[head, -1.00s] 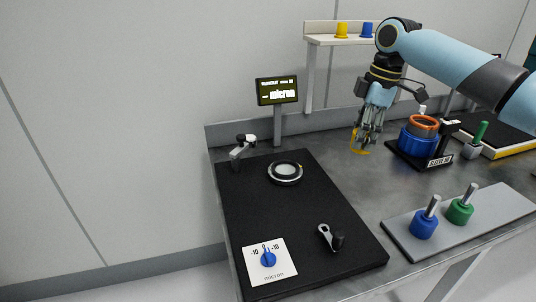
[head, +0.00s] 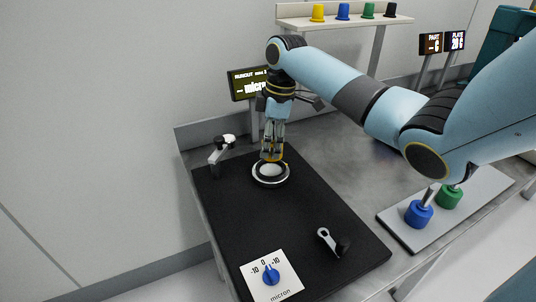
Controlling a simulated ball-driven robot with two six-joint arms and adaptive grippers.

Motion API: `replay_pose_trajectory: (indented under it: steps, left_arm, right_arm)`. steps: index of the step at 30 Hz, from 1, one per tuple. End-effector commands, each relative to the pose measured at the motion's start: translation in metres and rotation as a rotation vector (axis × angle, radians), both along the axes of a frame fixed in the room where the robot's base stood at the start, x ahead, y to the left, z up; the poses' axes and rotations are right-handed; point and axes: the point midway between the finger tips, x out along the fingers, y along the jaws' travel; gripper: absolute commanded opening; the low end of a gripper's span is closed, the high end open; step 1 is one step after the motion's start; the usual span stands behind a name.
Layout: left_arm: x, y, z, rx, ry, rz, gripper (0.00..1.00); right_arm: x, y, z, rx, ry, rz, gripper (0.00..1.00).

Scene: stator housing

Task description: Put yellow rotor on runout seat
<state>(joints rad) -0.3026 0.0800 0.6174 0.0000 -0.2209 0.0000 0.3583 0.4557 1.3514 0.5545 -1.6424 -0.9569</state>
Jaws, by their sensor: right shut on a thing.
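My right gripper (head: 272,152) points down over the round runout seat (head: 258,179), a ring with a pale centre on the black mat. It is shut on the yellow rotor (head: 277,157), of which only small yellow parts show between and beside the fingers. The rotor is just above or at the seat; I cannot tell whether they touch. My left gripper is not in the head view.
The black mat (head: 240,230) also holds a small stand (head: 222,148), a crank lever (head: 328,238) and a dial card (head: 288,283). A display (head: 247,84) stands behind. Blue (head: 418,213) and green (head: 449,196) rotors stand on a grey tray (head: 480,197) at right.

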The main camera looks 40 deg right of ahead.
Motion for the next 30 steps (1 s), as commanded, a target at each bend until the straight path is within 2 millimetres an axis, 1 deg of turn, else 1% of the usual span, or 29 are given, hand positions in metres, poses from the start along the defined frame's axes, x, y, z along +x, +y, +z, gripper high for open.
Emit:
replay_pose_trajectory:
  steps: [1,4,9,12,16,23,24,29,30]
  left_arm:
    - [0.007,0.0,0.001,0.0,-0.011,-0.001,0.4]
    - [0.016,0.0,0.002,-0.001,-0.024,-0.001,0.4]
    - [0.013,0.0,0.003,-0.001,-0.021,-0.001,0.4]
    - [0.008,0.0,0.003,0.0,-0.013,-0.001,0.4]
    - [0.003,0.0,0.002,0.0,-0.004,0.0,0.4]
    - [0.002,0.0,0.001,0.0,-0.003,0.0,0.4]
    - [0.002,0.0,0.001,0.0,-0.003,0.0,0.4]
    - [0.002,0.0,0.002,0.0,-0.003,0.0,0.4]
    - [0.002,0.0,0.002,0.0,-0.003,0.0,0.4]
  right_arm:
    - [0.002,0.003,-0.001,0.001,-0.002,0.001,0.0]
    - [0.003,0.004,-0.007,-0.001,-0.001,0.0,0.0]
    - [0.002,0.005,-0.032,0.001,0.001,-0.001,0.0]
    - [0.002,0.004,-0.041,-0.001,-0.001,0.0,0.0]
    - [0.003,0.004,-0.042,-0.002,-0.003,0.002,0.0]
    - [0.002,0.004,-0.045,-0.001,-0.002,0.001,0.0]
    - [0.002,0.004,-0.046,-0.001,0.0,0.001,0.5]
    - [0.002,0.004,-0.045,-0.001,0.001,0.001,0.71]
    - [0.002,0.004,-0.045,-0.001,0.001,0.001,0.71]
